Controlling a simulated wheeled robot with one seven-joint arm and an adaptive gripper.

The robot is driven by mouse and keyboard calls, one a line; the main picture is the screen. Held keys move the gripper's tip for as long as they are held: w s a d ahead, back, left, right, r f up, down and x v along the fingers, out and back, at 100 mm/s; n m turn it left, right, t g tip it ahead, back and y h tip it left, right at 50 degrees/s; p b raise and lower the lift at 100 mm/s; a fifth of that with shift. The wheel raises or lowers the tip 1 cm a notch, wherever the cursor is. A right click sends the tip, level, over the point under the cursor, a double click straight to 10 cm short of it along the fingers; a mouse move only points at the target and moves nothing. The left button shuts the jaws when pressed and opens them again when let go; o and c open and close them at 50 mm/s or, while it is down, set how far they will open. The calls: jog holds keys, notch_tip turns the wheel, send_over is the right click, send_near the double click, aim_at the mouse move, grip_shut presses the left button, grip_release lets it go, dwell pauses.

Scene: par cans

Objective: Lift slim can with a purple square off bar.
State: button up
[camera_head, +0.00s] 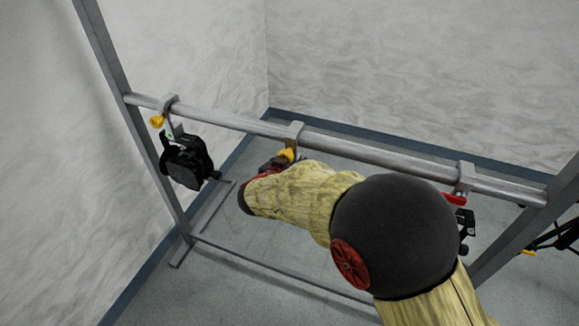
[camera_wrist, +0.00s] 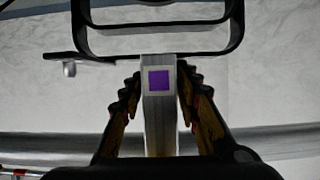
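In the wrist view, a small purple square (camera_wrist: 159,80) sits on a pale grey upright strip between the two fingers of my gripper (camera_wrist: 159,76). The fingers flank the strip closely; I cannot tell whether they touch it. A black frame (camera_wrist: 160,28) belonging to the fixture shows above the strip. In the head view, my gripper (camera_head: 272,164) is at the middle clamp (camera_head: 294,133) on the bar (camera_head: 350,148), with its yellow knob (camera_head: 287,154) visible. My arm hides the can below this clamp.
A black can (camera_head: 187,163) hangs by a clamp with a yellow knob at the bar's left end. Another fixture (camera_head: 466,222) with a red handle (camera_head: 455,199) hangs near the right end, partly behind my arm. Grey uprights (camera_head: 134,120) hold the bar; walls stand behind.

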grip_shut()
dwell(0.7)
jog(key=shift+w+r, duration=0.1)
jog(key=shift+r, duration=0.15)
